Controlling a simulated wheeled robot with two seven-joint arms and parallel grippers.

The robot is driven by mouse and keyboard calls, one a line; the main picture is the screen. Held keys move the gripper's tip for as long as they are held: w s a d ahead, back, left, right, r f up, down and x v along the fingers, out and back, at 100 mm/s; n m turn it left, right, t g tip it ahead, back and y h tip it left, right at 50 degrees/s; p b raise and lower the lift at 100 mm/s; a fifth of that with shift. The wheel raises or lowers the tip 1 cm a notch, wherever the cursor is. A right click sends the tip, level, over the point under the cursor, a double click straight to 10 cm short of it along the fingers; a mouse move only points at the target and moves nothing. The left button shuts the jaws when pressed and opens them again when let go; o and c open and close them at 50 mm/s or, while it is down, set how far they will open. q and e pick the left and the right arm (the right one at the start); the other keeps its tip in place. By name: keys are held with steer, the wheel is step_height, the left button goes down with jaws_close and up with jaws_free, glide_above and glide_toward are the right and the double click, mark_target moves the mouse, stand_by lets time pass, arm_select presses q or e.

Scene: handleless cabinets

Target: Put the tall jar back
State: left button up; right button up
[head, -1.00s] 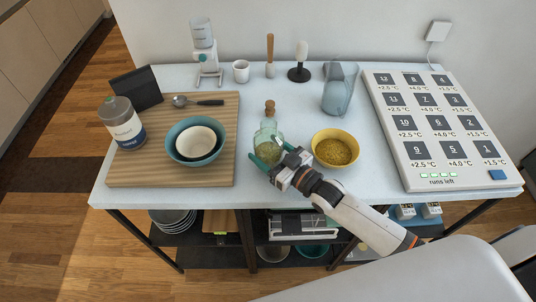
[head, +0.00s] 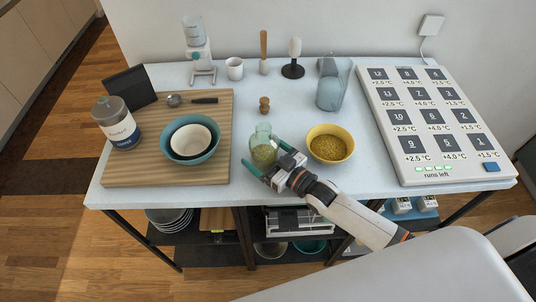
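A greenish clear glass jar (head: 262,136) with green contents in its lower part stands on the table near the front edge, its top uncovered. It is the likeliest tall jar. A small wooden stopper (head: 264,104) stands on the table behind it. My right gripper (head: 266,157) is at the jar's front with its teal fingers spread on either side, and looks open; contact with the glass cannot be made out. Another jar (head: 118,126), with a grey lid and a white and blue label, stands on the wooden board. My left gripper is not in view.
A yellow bowl of grains (head: 330,146) stands close right of my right gripper. Nested bowls (head: 212,155) sit on the wooden board (head: 160,174). A pitcher (head: 331,88), pepper-mill-like tools and a mug (head: 235,68) stand behind. A button panel (head: 388,145) fills the right.

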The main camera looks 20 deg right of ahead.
steer(key=b+v, duration=0.2)
steer(key=v, duration=0.9)
steer(key=shift+r, duration=0.1)
steer(key=shift+s+d+r, duration=0.1)
steer(key=shift+s+d, duration=0.1)
steer(key=shift+s, duration=0.3)
